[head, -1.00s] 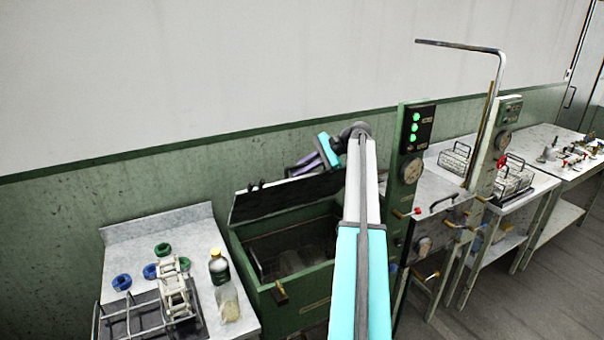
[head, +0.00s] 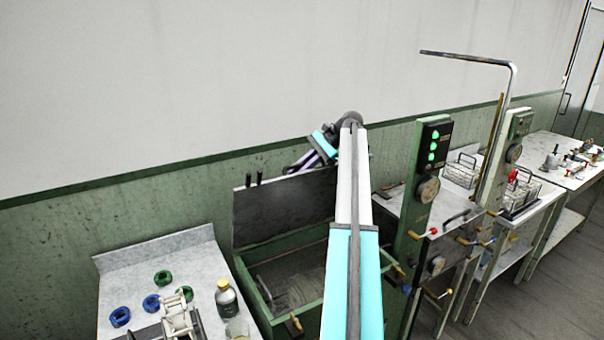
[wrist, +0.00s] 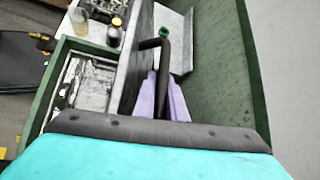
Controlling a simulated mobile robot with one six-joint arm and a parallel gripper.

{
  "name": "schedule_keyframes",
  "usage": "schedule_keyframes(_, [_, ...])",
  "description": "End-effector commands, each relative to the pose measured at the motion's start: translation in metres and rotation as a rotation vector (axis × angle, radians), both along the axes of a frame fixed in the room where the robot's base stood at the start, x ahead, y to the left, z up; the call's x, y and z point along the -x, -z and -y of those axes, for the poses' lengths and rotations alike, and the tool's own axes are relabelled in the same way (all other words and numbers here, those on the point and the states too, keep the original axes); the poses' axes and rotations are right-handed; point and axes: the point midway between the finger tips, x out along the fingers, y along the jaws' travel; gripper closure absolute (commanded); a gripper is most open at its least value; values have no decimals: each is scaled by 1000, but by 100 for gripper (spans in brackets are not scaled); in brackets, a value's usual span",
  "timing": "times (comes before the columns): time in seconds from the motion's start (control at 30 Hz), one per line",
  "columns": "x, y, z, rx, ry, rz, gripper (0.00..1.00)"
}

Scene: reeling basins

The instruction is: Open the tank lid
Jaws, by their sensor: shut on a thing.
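The tank lid (head: 285,208) stands raised, close to upright, at the back of the green tank (head: 318,300). Its dark inner face shows in the head view, and the tank's inside is uncovered. In the wrist view the lid (wrist: 128,72) is seen nearly edge-on, with the open tank (wrist: 88,82) to its left. My gripper (wrist: 161,88) has its purple fingers shut on the lid's dark bar handle (wrist: 165,62). In the head view my gripper (head: 299,164) is behind the lid's upper edge, with its fingertips partly hidden.
A bench (head: 150,262) with blue and green rings, a bottle (head: 226,297) and a beaker stands left of the tank. A green post with lights and a gauge (head: 428,190) stands close on the right. A wall (head: 120,215) is behind the lid.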

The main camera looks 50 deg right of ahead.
Motion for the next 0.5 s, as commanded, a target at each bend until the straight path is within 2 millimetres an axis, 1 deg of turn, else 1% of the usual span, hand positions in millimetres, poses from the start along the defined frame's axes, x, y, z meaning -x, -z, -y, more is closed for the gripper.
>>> schedule_keyframes(0.03, [-2, 0, -7, -8, -13, 1, 100])
schedule_keyframes(0.37, [5, 1, 2, -9, -2, 0, 100])
schedule_keyframes(0.4, [6, 1, 3, -9, 0, 0, 86])
schedule_keyframes(0.43, [6, 1, 4, -8, 1, 0, 81])
schedule_keyframes(0.5, [7, 1, 6, -8, 5, -1, 81])
